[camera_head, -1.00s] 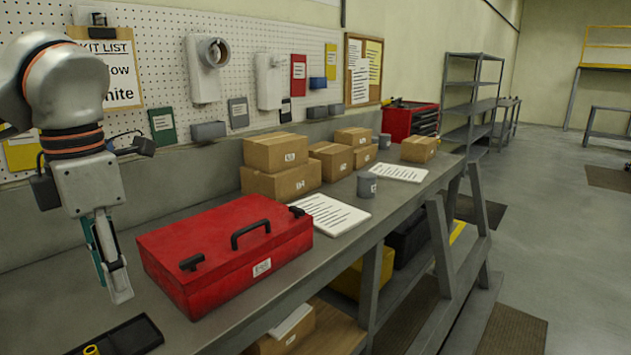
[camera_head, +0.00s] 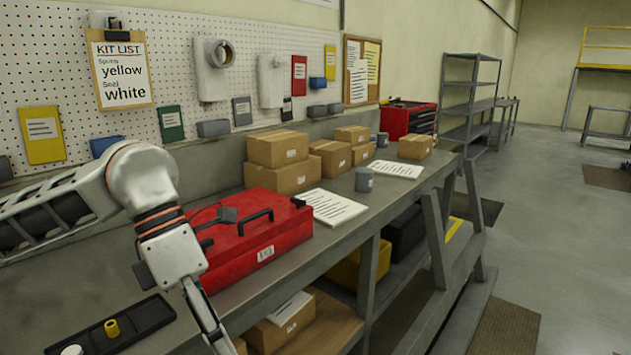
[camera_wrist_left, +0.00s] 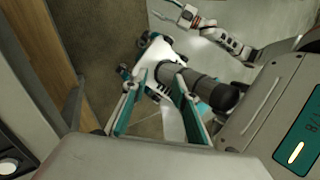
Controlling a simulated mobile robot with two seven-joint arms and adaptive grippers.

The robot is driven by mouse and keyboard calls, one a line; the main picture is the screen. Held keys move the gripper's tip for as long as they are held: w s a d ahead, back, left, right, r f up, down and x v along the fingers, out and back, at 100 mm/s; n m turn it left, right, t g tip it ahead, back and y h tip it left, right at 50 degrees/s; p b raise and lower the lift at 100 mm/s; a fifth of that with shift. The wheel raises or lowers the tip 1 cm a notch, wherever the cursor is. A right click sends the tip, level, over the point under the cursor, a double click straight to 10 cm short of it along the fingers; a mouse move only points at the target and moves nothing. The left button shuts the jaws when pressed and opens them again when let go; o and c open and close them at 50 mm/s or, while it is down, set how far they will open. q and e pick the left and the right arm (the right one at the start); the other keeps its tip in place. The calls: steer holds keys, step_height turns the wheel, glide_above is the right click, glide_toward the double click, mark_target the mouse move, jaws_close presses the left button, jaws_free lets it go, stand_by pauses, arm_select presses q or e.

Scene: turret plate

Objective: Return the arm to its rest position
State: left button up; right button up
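My left arm comes in from the left in the head view. Its gripper (camera_head: 207,318) points down in front of the bench edge, left of the red toolbox's front face, with its tips near the bottom of the picture. In the left wrist view the two teal-padded fingers (camera_wrist_left: 160,82) stand apart, and I see nothing held between them. A dark cylindrical part of my own body shows behind them. A white arm, apparently my right one, reaches across the top of the wrist view; its end (camera_wrist_left: 184,15) is too small to read.
The red toolbox (camera_head: 262,242) sits on the bench (camera_head: 290,268), partly hidden by my left arm. A black tray (camera_head: 142,316) at the lower left holds a yellow cylinder (camera_head: 111,328) and a white round part (camera_head: 72,350). Cardboard boxes (camera_head: 280,149) stand behind. The right floor is open.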

arm_select(q)
steer(key=s+d+f+g+h, duration=0.1)
steer(key=s+d+g+h, duration=0.3)
steer(key=d, duration=0.6)
steer(key=w+d+r+n+t+h, duration=0.5)
steer(key=n+h, duration=0.4)
steer(key=h, duration=0.4)
steer(key=w+a+f+n+t+y, duration=0.5)
steer(key=f+n+t, duration=0.45)
steer(key=n, duration=0.25)
steer(key=w+a+f+n+t+y, duration=0.5)
steer(key=f+n+t, duration=0.45)
steer(key=n, duration=0.25)
steer(key=s+a+f+n+g+y, duration=0.2)
steer(key=s+a+f+n+y, duration=0.1)
steer(key=f, duration=0.6)
steer(key=s+a+f+n+g+y, duration=0.2)
steer(key=s+a+f, duration=0.3)
steer(key=f, duration=0.5)
steer(key=s+a+f+n+g+y, duration=0.1)
steer(key=s+a+f+n+y, duration=0.3)
steer(key=s+f, duration=0.3)
step_height(320, 180, down, 3)
steer(key=shift+s+a+n+g, duration=0.4)
steer(key=shift+a+n, duration=0.05)
steer(key=shift+n, duration=0.15)
